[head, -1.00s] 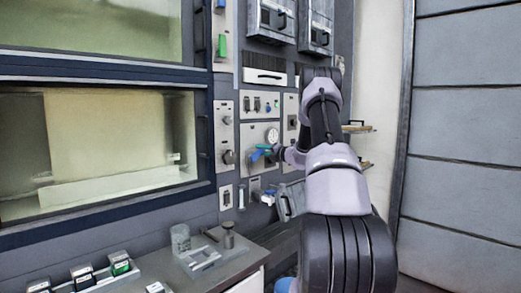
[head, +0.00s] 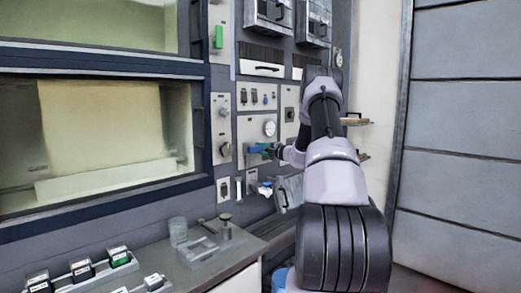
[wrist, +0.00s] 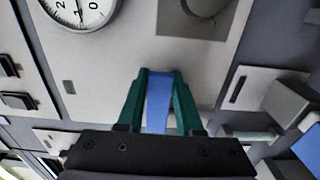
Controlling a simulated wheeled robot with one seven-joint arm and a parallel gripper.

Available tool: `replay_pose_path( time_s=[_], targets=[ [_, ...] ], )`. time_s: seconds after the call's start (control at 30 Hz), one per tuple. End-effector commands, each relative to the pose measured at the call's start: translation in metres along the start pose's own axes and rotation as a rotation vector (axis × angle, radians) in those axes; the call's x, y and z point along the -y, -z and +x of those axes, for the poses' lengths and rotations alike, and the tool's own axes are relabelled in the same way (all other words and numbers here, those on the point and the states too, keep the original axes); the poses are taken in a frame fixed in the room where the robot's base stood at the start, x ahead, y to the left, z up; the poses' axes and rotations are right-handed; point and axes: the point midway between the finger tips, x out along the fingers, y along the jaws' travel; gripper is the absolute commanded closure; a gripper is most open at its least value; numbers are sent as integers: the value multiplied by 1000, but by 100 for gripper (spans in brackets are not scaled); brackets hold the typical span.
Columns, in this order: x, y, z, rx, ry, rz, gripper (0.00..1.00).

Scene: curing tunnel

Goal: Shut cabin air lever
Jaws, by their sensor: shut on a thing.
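The lever is a blue handle (head: 256,150) on a light wall panel, just below a round white dial (head: 270,128). In the wrist view the blue lever (wrist: 158,100) stands between two green fingers. My gripper (wrist: 158,78) is shut on it, with a finger along each side. In the head view my gripper (head: 268,150) is small and meets the panel at the lever. The lever's pivot is hard to make out, and the black gripper body hides its near end in the wrist view. The dial also shows in the wrist view (wrist: 80,8).
Another blue-and-white handle (head: 264,188) sits lower on the wall. Knobs and switches (head: 225,150) are left of the panel. A grey panelled wall (head: 450,150) is at right.

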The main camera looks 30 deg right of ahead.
Motion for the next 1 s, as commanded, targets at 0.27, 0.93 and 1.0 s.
replay_pose_path(
  time_s=[0.27,0.93,1.0],
  targets=[
    [3,-1,-1,2,4,5,100],
    [0,-1,-23,2,2,4,35],
    [1,-2,-37,4,3,4,35]
  ],
)
